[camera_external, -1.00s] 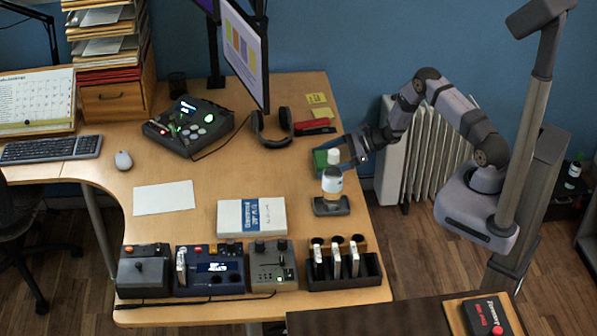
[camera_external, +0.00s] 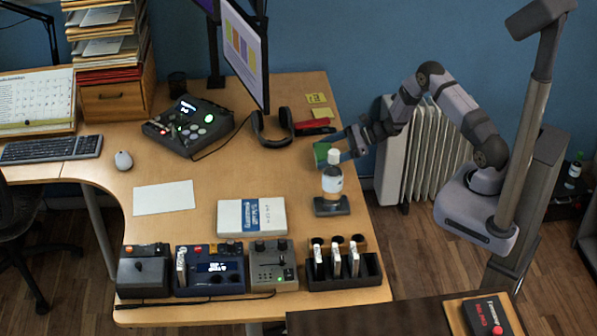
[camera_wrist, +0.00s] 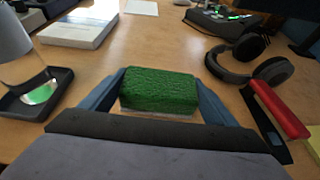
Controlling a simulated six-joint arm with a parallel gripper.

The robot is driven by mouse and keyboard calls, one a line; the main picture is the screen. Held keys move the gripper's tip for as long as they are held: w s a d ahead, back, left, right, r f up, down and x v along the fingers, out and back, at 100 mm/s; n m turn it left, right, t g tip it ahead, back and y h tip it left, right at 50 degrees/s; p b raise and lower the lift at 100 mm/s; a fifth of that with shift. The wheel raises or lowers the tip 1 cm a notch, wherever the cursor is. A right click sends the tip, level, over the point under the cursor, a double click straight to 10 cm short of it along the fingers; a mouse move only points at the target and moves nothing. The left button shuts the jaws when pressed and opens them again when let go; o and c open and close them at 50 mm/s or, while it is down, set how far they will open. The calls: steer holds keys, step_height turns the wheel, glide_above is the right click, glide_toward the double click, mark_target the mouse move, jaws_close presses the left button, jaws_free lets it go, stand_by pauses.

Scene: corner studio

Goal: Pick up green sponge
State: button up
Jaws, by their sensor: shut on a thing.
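The green sponge (camera_wrist: 158,91) is a textured block with a pale underside, gripped between the two fingers of my gripper (camera_wrist: 157,98) in the wrist view. A finger presses on its left end and another on its right end. In the external view the green sponge (camera_external: 321,153) shows at the desk's right side, partly covered by my gripper (camera_external: 340,152). It seems a little above the desk, though the gap is hard to judge.
A bottle (camera_external: 332,182) on a dark stand (camera_external: 331,208) is close in front of the sponge. Headphones (camera_external: 272,134) and a red object (camera_external: 313,123) lie behind it. A white book-like box (camera_external: 251,217) lies to the left.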

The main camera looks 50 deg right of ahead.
mark_target(323, 151)
steer(key=shift+r+b, duration=0.45)
steer(key=shift+r, duration=3)
